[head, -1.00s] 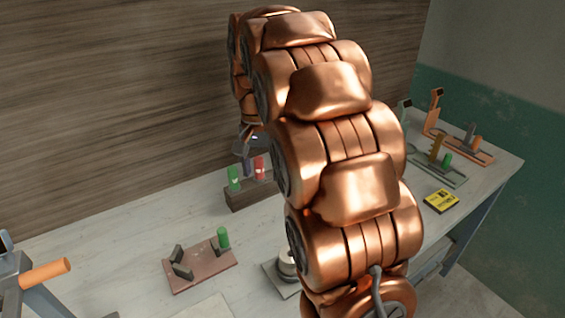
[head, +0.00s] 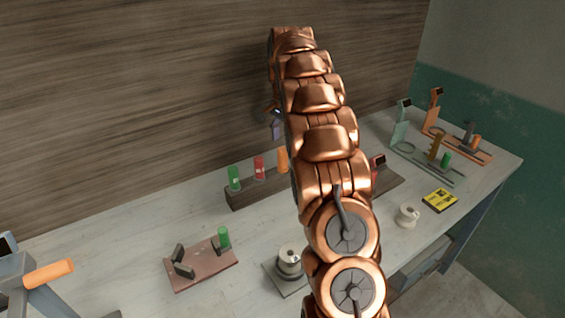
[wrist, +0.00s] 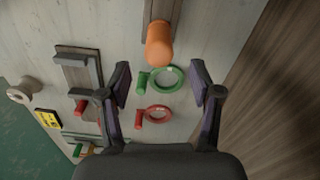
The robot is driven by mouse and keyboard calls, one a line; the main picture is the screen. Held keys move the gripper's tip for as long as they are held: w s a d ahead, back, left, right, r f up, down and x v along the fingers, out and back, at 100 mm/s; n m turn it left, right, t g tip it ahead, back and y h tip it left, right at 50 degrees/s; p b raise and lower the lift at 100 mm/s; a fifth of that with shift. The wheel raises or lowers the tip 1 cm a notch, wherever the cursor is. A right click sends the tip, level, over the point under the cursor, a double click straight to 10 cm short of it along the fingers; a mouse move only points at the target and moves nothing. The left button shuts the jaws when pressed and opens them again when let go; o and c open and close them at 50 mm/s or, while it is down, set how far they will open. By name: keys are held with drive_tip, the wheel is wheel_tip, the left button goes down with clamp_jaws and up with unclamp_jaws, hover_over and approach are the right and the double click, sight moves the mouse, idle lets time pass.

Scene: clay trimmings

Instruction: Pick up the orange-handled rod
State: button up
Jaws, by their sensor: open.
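The orange handle (head: 283,160) stands upright at the dark wooden rack (head: 236,199), right of a red and a green handle. My arm covers part of the rack. In the wrist view, the orange handle (wrist: 159,45) shows end-on at the end of a wooden strip. My gripper (wrist: 160,78) is open and empty, its two purple-lined fingers spread wide. The orange handle lies just beyond the fingertips in that picture, and the fingers do not appear to touch it. In the head view, my gripper (head: 275,122) shows small and partly hidden above the rack.
A green handle (head: 234,178) and a red handle (head: 259,167) stand close by on the rack. The wrist view shows a green ring (wrist: 167,78) and a red ring (wrist: 158,113) between the fingers. A spool (head: 408,215) and yellow card (head: 440,200) lie right. The wooden wall rises behind.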

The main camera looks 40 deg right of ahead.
sight(283, 149)
drive_tip(key=shift+a+f+p, duration=0.1)
drive_tip(key=shift+f+p, duration=0.2)
drive_tip(key=shift+f, duration=0.85)
drive_tip(key=shift+s+a+f+p, duration=0.15)
drive_tip(key=shift+f+p, duration=0.35)
drive_tip(key=shift+f, duration=0.3)
drive_tip(key=shift+a+f+p, duration=0.1)
drive_tip(key=shift+f+p, duration=0.5)
drive_tip(key=shift+f, duration=1.15)
clamp_jaws()
